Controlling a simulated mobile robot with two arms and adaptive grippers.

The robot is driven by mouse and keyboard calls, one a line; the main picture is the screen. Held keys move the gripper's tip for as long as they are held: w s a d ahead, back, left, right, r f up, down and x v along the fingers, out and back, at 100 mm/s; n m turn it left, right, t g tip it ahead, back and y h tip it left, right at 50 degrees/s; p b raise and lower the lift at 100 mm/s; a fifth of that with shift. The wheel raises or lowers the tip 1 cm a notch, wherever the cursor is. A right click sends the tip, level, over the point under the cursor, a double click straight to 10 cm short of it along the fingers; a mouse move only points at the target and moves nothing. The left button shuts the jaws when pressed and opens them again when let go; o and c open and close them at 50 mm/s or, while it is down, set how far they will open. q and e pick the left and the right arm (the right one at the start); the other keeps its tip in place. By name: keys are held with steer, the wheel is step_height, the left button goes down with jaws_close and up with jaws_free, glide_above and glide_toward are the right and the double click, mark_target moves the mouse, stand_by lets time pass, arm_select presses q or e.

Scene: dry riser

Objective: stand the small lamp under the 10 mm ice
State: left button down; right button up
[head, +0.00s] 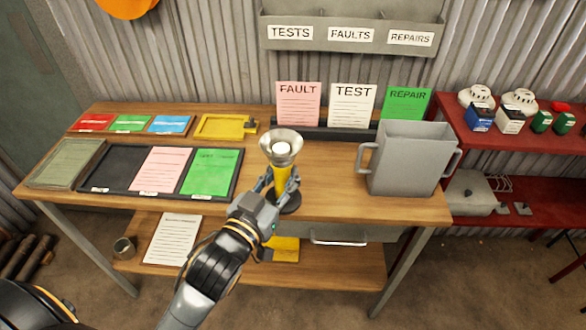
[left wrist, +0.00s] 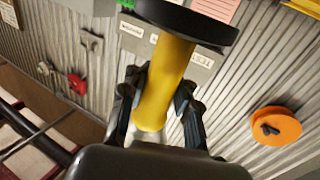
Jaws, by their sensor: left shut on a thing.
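The small lamp (head: 281,148) has a flared pale head, a yellow body and a round black base. It is upright over the front part of the wooden table (head: 340,200). My left gripper (head: 278,186) is shut around its yellow body. I cannot tell whether the base touches the table top. In the left wrist view the yellow body (left wrist: 165,80) sits between the two fingers, with the black base across the top. No 10 mm ice shows in either view. My right gripper is not in view.
A grey jug-like container (head: 408,160) with two handles stands right of the lamp. A black tray (head: 118,172) with pink and green cards lies left. Upright FAULT, TEST and REPAIR cards (head: 352,105) stand behind. A red bench (head: 510,150) holds detectors and small boxes.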

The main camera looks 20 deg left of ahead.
arm_select(q)
steer(key=shift+s+r, duration=0.4)
steer(key=shift+s, duration=0.4)
steer(key=s+a+f+n+y, duration=0.1)
steer(key=s+f+y, duration=0.1)
steer(key=s+f, duration=0.4)
steer(key=shift+s+a+f, duration=0.25)
steer(key=shift+s+a, duration=0.05)
steer(key=shift+s, duration=0.7)
